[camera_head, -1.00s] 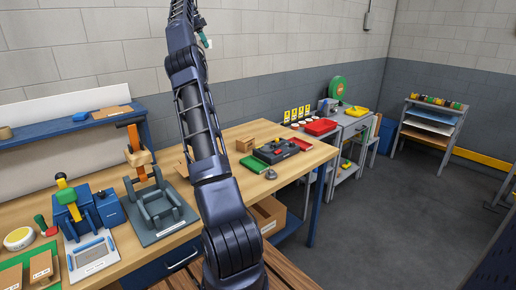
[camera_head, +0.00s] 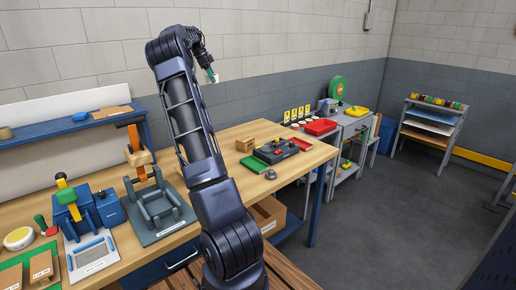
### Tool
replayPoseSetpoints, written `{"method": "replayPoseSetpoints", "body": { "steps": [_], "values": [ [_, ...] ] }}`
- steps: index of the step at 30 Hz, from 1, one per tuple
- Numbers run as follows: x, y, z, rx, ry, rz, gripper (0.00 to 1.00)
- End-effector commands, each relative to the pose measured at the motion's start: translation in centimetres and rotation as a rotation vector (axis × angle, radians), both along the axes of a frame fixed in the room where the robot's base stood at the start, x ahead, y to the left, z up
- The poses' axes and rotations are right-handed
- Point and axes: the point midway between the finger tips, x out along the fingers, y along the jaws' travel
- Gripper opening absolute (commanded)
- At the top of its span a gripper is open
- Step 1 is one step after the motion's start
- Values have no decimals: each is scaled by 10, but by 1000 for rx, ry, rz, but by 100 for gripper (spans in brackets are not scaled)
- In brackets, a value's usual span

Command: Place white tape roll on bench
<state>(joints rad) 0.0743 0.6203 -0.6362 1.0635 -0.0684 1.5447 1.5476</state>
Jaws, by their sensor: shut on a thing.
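My gripper (camera_head: 209,74) is raised high in front of the grey back wall, above the workbench. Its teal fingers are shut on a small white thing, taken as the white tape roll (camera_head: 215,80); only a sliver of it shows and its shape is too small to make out. The wooden bench (camera_head: 232,188) lies well below the gripper. A round white and yellow disc (camera_head: 18,238) lies on the bench at the far left.
A grey fixture (camera_head: 160,210) and blue press (camera_head: 78,210) stand on the bench's left half. A black control box (camera_head: 276,151), green book (camera_head: 255,165) and wooden block (camera_head: 245,144) occupy its right end. Bare wood shows between them, partly behind my arm.

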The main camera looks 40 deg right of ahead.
Motion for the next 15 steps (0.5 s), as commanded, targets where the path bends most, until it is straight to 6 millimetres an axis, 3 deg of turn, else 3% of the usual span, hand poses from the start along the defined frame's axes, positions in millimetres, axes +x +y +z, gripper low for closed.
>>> {"method": "replayPoseSetpoints", "body": {
  "steps": [1,3,9,15],
  "values": [
    [-1,1,-25,4,6,0,34],
    [-1,1,-56,4,6,0,34],
    [-1,0,-136,2,5,-1,34],
    [0,0,-185,1,2,-1,34]
  ]
}}
